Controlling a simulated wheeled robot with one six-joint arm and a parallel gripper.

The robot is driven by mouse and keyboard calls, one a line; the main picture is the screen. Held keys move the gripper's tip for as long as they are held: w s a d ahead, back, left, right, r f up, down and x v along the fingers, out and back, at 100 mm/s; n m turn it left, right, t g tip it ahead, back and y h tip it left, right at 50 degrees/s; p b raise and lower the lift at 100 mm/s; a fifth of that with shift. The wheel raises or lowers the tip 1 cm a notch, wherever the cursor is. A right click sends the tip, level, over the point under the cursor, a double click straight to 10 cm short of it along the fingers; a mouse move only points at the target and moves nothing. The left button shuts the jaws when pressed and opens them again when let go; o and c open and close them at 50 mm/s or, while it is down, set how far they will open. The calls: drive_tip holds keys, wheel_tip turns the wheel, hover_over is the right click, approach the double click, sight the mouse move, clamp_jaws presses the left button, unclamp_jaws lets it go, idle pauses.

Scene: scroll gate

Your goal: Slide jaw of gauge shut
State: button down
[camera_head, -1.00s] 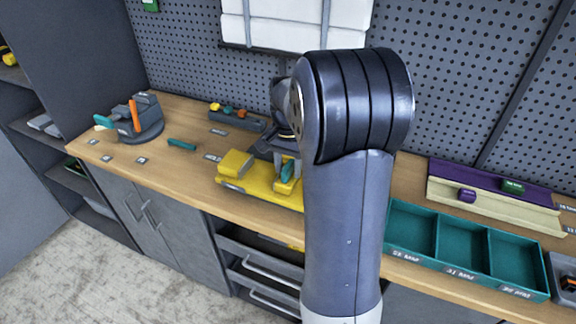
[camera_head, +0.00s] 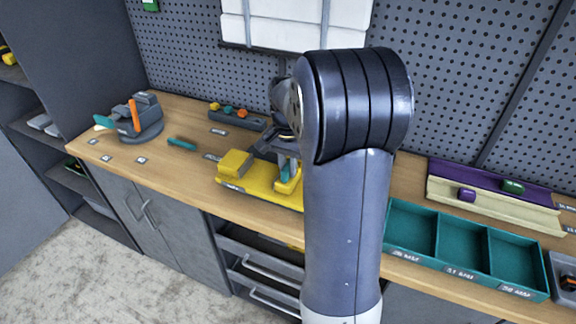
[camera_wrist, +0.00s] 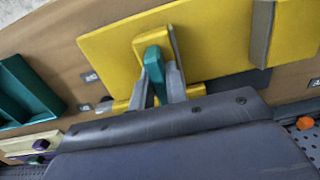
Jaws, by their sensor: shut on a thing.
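The gauge is a yellow plate (camera_head: 228,183) on the bench, partly hidden behind my arm in the head view. A raised yellow block (camera_head: 237,162) stands at its left end. The sliding jaw is a small yellow piece with a teal grip (camera_head: 286,173), to the right of that block with a clear gap between. In the wrist view the grey-faced yellow block (camera_wrist: 292,32) is at the right, and the teal grip (camera_wrist: 154,68) stands near the middle. My gripper (camera_wrist: 158,82) is shut on the teal grip, one grey finger on each side.
A teal three-compartment tray (camera_head: 410,228) and a purple-and-cream rail (camera_head: 485,203) lie to the right. A grey fixture with an orange lever (camera_head: 136,115) stands at the far left. A teal stick (camera_head: 182,144) and a grey strip with coloured knobs (camera_head: 238,117) lie left of and behind the gauge.

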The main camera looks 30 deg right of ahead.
drive_tip(key=w+a+p, duration=0.1)
drive_tip(key=w+a, duration=0.1)
drive_tip(key=w+a+p, duration=0.1)
drive_tip(key=w+a, duration=0.1)
drive_tip(key=w, duration=0.1)
drive_tip(key=w+a+p, duration=0.1)
drive_tip(key=w+a, duration=0.1)
drive_tip(key=w, duration=0.1)
drive_tip(key=shift+a+r, duration=0.1)
drive_tip(key=c, duration=1.5)
unclamp_jaws()
drive_tip(key=shift+w+a, duration=0.1)
drive_tip(key=shift+w, duration=0.05)
drive_tip(key=shift+o, duration=0.5)
wheel_tip(320, 180, up, 11)
drive_tip(key=shift+b, duration=0.4)
